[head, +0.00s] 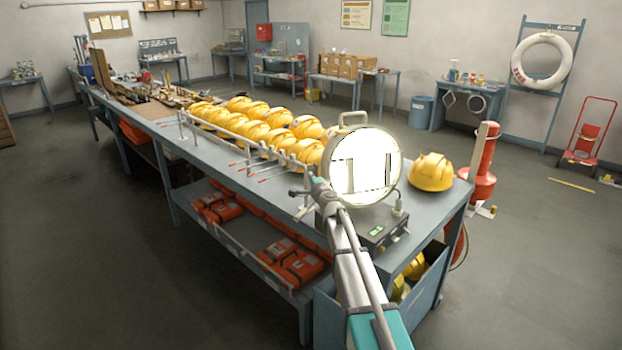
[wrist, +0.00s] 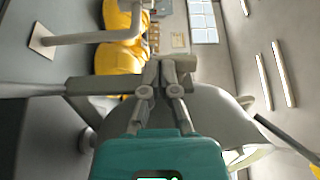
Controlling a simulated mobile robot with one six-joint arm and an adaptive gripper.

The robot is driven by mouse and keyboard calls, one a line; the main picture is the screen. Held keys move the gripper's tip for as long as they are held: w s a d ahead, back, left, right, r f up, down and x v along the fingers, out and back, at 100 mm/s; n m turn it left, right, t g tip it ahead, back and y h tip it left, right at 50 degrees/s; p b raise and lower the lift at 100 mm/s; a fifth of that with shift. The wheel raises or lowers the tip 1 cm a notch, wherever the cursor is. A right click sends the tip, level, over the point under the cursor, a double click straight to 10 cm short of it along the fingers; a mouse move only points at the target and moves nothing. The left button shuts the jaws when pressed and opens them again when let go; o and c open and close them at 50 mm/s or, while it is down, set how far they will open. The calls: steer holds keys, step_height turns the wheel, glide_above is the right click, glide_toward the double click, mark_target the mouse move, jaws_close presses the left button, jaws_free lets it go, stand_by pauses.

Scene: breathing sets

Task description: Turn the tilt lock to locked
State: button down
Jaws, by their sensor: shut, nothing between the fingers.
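A round lamp (head: 365,168) with a bright white face and a carrying handle on top stands near the bench's right end. Its grey housing also seems to show behind my gripper in the wrist view (wrist: 222,118). My gripper (head: 314,184) is at the lamp's left side, its fingers shut and empty in the wrist view (wrist: 166,68). A dark grey bar (wrist: 100,86) runs left from beside the fingers; it may be the tilt lock lever, but I cannot tell whether the fingers touch it. No lock marking is readable.
Several yellow helmets (head: 240,122) stand in rows on the bench (head: 250,190) behind a low rail. One helmet (head: 431,172) sits right of the lamp. A box with a green display (head: 378,232) lies below the lamp. A red cylinder (head: 484,165) stands beyond the bench's right end.

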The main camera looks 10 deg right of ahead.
steer(key=shift+w+a+f+b, duration=0.1)
steer(key=shift+w+f+b, duration=0.25)
steer(key=shift+f+b, duration=0.1)
stand_by(0.7)
steer(key=shift+w+f, duration=0.2)
steer(key=shift+w, duration=0.1)
steer(key=shift+w+a+f+b, duration=0.15)
steer(key=shift+w+b, duration=0.2)
steer(key=shift+w, duration=0.3)
steer(key=shift+f, duration=0.1)
stand_by(1.5)
steer(key=s+d+f+b, duration=0.1)
steer(key=s+f+b, duration=0.7)
steer(key=f+b, duration=0.2)
steer(key=shift+s+d+f+b, duration=0.25)
steer(key=shift+s+f+b, duration=0.1)
steer(key=shift+b, duration=0.1)
steer(key=c, duration=1.3)
jaws_free()
steer(key=shift+c, duration=0.2)
